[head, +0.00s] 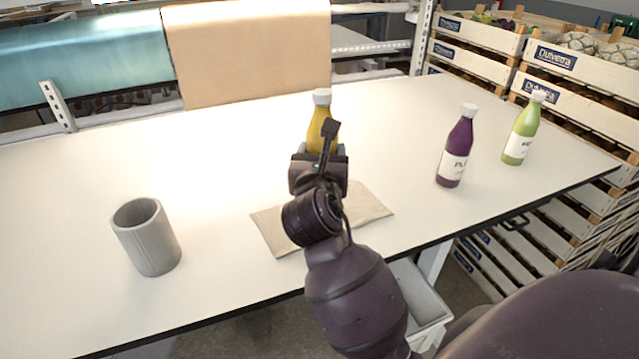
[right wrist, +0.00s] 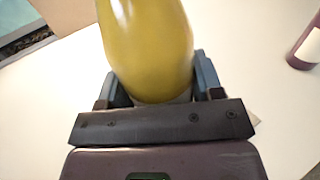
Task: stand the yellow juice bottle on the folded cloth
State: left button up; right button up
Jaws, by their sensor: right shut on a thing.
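The yellow juice bottle (head: 320,128), with a white cap, is upright or nearly so in the head view. My right gripper (head: 322,152) is shut on it, and my arm hides its lower part. In the right wrist view the yellow bottle (right wrist: 147,50) fills the space between the two fingers of my right gripper (right wrist: 155,80). The folded cloth (head: 370,203) is beige and lies flat on the table, partly hidden under my right arm. I cannot tell whether the bottle's base is above the cloth or touching anything. My left gripper is not in view.
A purple bottle (head: 457,150) and a green bottle (head: 521,132) stand on the white table (head: 220,140) at the right. A grey cup (head: 148,240) stands at the left. Stacked crates (head: 570,70) are beyond the right edge.

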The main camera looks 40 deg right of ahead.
jog(key=shift+f, duration=0.35)
notch_tip(320, 180, down, 5)
jog(key=shift+b, duration=1.05)
jog(key=shift+f, duration=0.2)
jog(key=shift+r, duration=0.15)
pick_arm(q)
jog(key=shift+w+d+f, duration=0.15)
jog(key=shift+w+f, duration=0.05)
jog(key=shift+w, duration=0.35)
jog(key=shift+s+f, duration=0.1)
pick_arm(e)
jog(key=shift+f, duration=0.2)
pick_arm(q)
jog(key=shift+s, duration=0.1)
pick_arm(e)
jog(key=shift+f, duration=0.15)
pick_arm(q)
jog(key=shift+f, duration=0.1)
pick_arm(e)
jog(key=shift+f, duration=0.25)
